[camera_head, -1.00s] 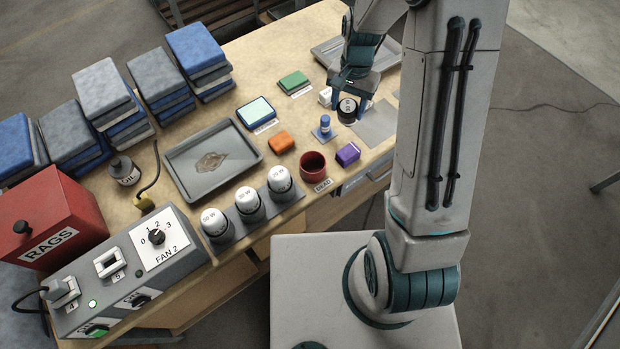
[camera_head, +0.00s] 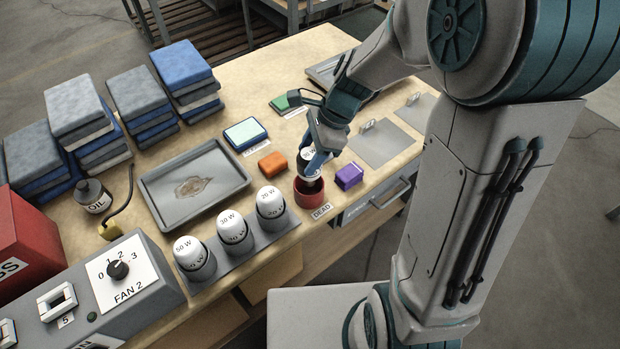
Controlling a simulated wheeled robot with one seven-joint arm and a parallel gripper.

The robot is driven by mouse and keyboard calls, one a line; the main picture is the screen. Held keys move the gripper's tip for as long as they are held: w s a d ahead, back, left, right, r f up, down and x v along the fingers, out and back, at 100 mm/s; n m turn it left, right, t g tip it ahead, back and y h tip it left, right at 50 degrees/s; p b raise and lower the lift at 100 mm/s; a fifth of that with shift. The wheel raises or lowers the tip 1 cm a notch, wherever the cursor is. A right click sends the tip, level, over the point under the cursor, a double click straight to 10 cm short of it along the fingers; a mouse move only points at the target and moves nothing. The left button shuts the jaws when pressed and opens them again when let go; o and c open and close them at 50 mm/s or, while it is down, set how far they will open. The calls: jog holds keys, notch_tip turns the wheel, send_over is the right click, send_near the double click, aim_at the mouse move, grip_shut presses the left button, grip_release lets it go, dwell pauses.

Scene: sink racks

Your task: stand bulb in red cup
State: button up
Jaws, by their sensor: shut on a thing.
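The red cup (camera_head: 309,194) stands on the bench near its front edge, behind the DEAD label (camera_head: 321,211). My gripper (camera_head: 313,168) is directly over the cup, pointing down, shut on a bulb (camera_head: 311,156) with white and dark parts. The bulb's lower end is at the cup's mouth; I cannot tell whether it touches the cup's bottom. The fingers hide part of the bulb and the cup's back rim.
A purple block (camera_head: 349,176) is close to the cup's right, an orange block (camera_head: 272,164) to its left. Several white bulbs stand in a grey rack (camera_head: 250,243). A grey tray (camera_head: 180,205) lies further left. The grey plate (camera_head: 385,150) at right has bare room.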

jog(key=shift+f+b, duration=0.35)
jog(key=shift+f, duration=2.55)
jog(key=shift+f, duration=0.15)
jog(key=o, duration=1.1)
